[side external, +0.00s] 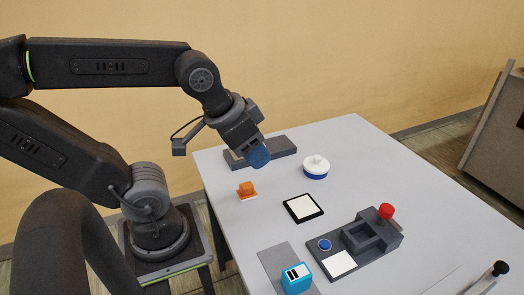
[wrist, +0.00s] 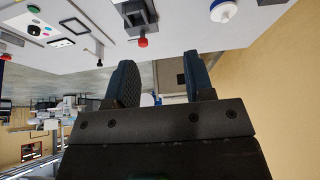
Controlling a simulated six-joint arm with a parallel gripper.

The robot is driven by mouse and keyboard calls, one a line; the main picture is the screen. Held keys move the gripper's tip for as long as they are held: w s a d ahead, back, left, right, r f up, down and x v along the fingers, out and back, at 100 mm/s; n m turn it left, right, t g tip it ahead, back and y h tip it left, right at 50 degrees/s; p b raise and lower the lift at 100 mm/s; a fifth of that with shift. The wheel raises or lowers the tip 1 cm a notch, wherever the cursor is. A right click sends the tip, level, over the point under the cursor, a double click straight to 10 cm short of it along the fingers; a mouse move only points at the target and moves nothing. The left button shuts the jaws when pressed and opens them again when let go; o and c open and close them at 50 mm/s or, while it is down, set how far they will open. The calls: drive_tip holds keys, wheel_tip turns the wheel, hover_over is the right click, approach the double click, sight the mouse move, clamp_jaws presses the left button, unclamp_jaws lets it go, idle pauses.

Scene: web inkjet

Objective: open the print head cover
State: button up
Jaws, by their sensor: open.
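My gripper (side external: 258,157) is raised over the far left part of the table, in front of a dark grey block. In the wrist view its two blue fingers (wrist: 158,82) are apart with nothing between them. A dark grey unit (side external: 380,244) with a rectangular recess, a red knob (side external: 385,211) and a blue button (side external: 324,244) sits on the right part of the table, well away from my gripper. The red knob also shows in the wrist view (wrist: 142,42). I cannot tell which part is the print head cover.
A dark grey block (side external: 285,146), an orange piece (side external: 246,189), a white-and-blue round container (side external: 315,167) and a black-framed white pad (side external: 302,208) lie on the grey table (side external: 350,140). A cyan box (side external: 296,280) and a black-knobbed rod (side external: 499,268) are near the front.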

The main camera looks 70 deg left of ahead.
drive_tip(key=shift+o, duration=0.4)
drive_tip(key=w+a+r+n+g, duration=0.1)
drive_tip(key=w+a+r+n, duration=0.1)
drive_tip(key=w+a, duration=0.3)
drive_tip(key=shift+w+a+n+y, duration=0.15)
drive_tip(key=shift+w+n+y, duration=0.25)
drive_tip(key=shift+w+n, duration=0.6)
drive_tip(key=w+a+f+n+g, duration=0.2)
drive_tip(key=w+a+f+n, duration=0.3)
drive_tip(key=a, duration=0.6)
drive_tip(key=w+a+n+g, duration=0.25)
drive_tip(key=w+a, duration=0.45)
drive_tip(key=a, duration=0.4)
drive_tip(key=a+f+n, duration=0.4)
drive_tip(key=a+f, duration=0.3)
drive_tip(key=a, duration=0.3)
drive_tip(key=shift+m+h, duration=0.25)
drive_tip(key=shift+h, duration=0.15)
drive_tip(key=f, duration=1.3)
drive_tip(key=shift+s+f, duration=0.2)
drive_tip(key=shift+s, duration=0.1)
drive_tip(key=shift+c, duration=0.2)
clamp_jaws()
